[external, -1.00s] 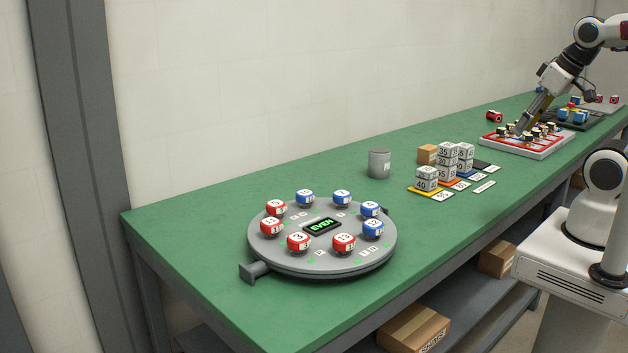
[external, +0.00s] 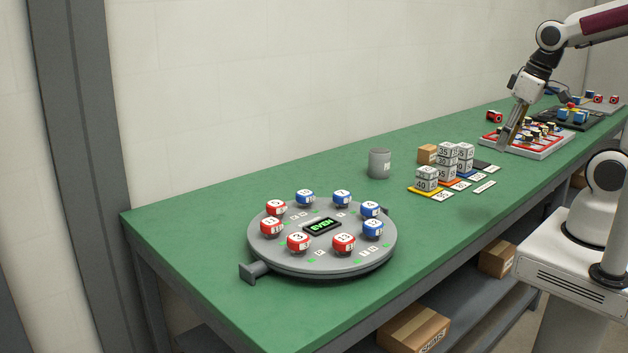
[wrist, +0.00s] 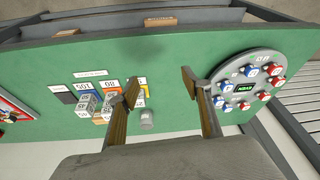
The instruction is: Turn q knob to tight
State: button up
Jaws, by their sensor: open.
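I cannot make out a knob marked q in either view. A round grey disc (external: 317,268) on the bench carries several red and blue knob-like blocks with numbers and a small display reading EVEN. The disc also shows at the right of the wrist view (wrist: 222,72). A red-and-white tray (external: 535,154) with several small pieces lies toward the far right; their markings are too small to read. My gripper (external: 503,149) points down near the tray's left end. In the wrist view my gripper (wrist: 160,84) has its fingers wide apart with nothing between them.
Numbered grey blocks (external: 427,179) stand on coloured pads between disc and tray. A grey cylinder (external: 379,163) and a small cardboard box (external: 428,153) stand behind them. A black panel (external: 577,123) lies beyond the tray. The green bench (external: 185,232) is clear around the disc.

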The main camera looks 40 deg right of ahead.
jog(key=w+a+f+n+g+y, duration=0.1)
jog(key=w+a+f+n, duration=0.1)
jog(key=w+a+f, duration=0.3)
jog(key=w+a+f+n+g, duration=0.15)
jog(key=w+a, duration=0.25)
jog(key=a, duration=0.4)
jog(key=w+a+f+n+y, duration=0.1)
jog(key=w+a+f+n, duration=0.25)
jog(key=a, duration=0.25)
jog(key=n+t+y, duration=0.1)
jog(key=n+t, duration=0.1)
send_near(370, 205)
jog(key=shift+w+a+f, duration=0.1)
jog(key=shift+w+f, duration=0.2)
jog(key=shift+f, duration=0.05)
jog(key=shift+f, duration=0.1)
jog(key=shift+x, duration=3.8)
jog(key=shift+s, duration=0.15)
jog(key=shift+g, duration=0.25)
jog(key=c, duration=1.1)
